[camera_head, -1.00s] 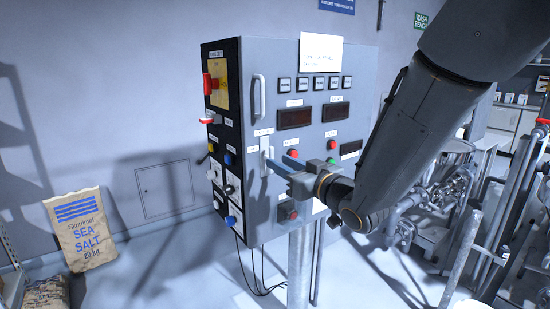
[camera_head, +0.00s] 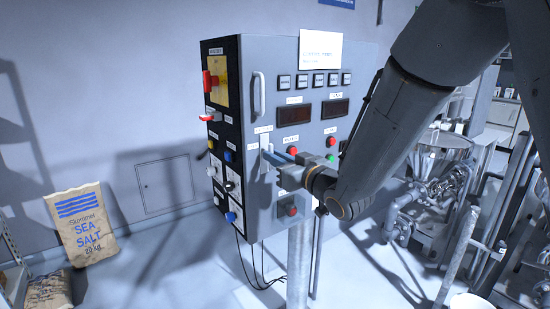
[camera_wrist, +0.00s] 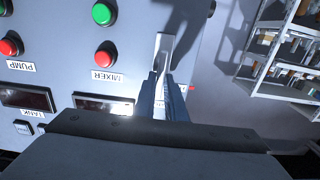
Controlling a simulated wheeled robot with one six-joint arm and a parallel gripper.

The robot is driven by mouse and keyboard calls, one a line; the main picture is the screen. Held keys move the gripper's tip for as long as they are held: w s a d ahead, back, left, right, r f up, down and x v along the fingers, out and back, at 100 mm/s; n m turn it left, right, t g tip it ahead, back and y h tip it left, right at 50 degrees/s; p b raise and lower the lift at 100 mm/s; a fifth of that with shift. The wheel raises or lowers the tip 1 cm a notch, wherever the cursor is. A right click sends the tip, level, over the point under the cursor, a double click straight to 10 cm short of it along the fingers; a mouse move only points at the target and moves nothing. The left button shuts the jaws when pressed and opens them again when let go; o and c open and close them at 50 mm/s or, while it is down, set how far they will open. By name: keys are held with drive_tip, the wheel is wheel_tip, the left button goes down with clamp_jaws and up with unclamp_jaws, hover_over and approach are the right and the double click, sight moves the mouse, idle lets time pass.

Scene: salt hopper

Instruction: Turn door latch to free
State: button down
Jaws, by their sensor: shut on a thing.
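The grey control cabinet (camera_head: 300,215) stands on a post, and its front door carries the latch (camera_head: 264,160), a pale lever on a light plate at the door's left side. My gripper (camera_head: 272,158) reaches it from the right, with blue fingers at the latch. In the wrist view the latch (camera_wrist: 163,50) shows as a light metal lever between the fingers of my gripper (camera_wrist: 164,90), which is shut on it. The fingers hide part of the lever. A long door handle (camera_head: 259,95) is above the latch.
The door has a red button (camera_head: 292,150) and dark displays (camera_head: 294,115). The cabinet's black side has a red switch handle (camera_head: 208,82) and several knobs. A sea salt sack (camera_head: 82,224) leans on the wall at left. Pipes and machinery (camera_head: 430,190) crowd the right.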

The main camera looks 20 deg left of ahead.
drive_tip(key=shift+w+d+f+m+p, duration=0.15)
drive_tip(key=shift+m+p, duration=0.2)
drive_tip(key=shift+m, duration=2.6)
drive_tip(key=shift+w+d+f+m+p, duration=0.1)
drive_tip(key=shift+m+p, duration=0.25)
drive_tip(key=shift+m, duration=2.65)
drive_tip(key=shift+w+d+f+m+p, duration=0.15)
drive_tip(key=shift+m+p, duration=0.2)
drive_tip(key=shift+m, duration=2.6)
drive_tip(key=shift+s+a, duration=0.1)
drive_tip(key=c, duration=1.8)
unclamp_jaws()
